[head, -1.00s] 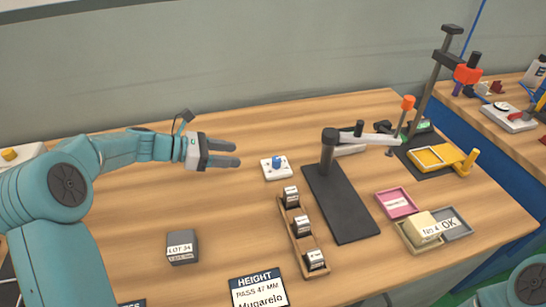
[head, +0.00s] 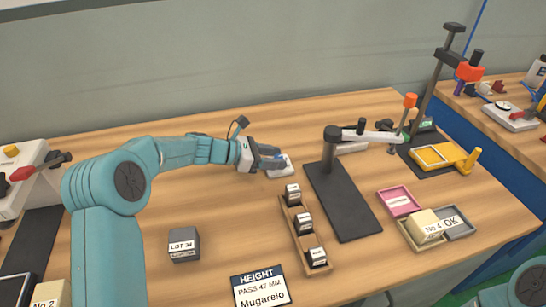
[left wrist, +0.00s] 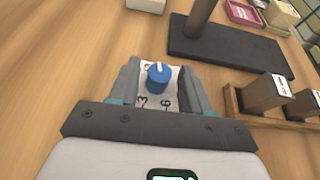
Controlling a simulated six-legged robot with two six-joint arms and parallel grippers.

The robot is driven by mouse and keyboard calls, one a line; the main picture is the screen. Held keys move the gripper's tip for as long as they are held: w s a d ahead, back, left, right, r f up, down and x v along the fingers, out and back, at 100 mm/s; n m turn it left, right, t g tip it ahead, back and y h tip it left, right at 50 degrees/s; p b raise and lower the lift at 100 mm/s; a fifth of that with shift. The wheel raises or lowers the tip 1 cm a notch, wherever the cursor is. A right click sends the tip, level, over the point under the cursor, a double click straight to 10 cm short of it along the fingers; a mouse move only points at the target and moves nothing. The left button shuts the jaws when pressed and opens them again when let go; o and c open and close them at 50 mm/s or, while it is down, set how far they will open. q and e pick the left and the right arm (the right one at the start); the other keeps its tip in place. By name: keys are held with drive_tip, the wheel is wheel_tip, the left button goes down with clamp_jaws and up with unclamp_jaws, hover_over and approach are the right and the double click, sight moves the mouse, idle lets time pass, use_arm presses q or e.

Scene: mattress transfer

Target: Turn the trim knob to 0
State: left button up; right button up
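The trim knob (left wrist: 158,77) is a blue dial with a white line on top, on a white plate (left wrist: 155,98). In the left wrist view its line points up the picture, away from my gripper's base. Marks reading like 3 and 6 show on the plate's near side; other marks are partly hidden. My left gripper (left wrist: 160,83) is open, with one finger on each side of the knob and gaps between. In the head view the gripper (head: 272,158) reaches over the plate (head: 282,171) and mostly hides the knob. My right gripper is out of view.
A black stand (head: 343,202) with an arm is right of the knob plate. A wooden rack (head: 300,240) of small blocks is in front. A grey LOT 34 block (head: 184,246) and a HEIGHT card (head: 261,286) lie nearer.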

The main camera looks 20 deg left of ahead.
use_arm(q)
clamp_jaws()
drive_tip(key=n+t+y+b, duration=0.1)
drive_tip(key=n+y+b, duration=0.1)
drive_tip(key=b, duration=0.3)
drive_tip(key=n+t+y+b, duration=0.2)
drive_tip(key=n+b, duration=0.1)
drive_tip(key=b, duration=0.2)
drive_tip(key=d+n+t+y+b, duration=0.1)
drive_tip(key=n+t+y+b, duration=0.1)
drive_tip(key=b, duration=0.3)
drive_tip(key=shift+s+f+n+y+b, duration=0.3)
drive_tip(key=shift+y+b, duration=0.1)
drive_tip(key=shift+y, duration=0.2)
drive_tip(key=shift+r+n+t+y+b, duration=0.35)
drive_tip(key=shift+n+y+b, duration=0.55)
drive_tip(key=shift+y+b, duration=0.25)
drive_tip(key=shift+o, duration=1.2)
unclamp_jaws()
drive_tip(key=p+v, duration=0.4)
drive_tip(key=v, duration=1.2)
drive_tip(key=shift+a+p, duration=0.15)
drive_tip(key=shift+p, duration=0.15)
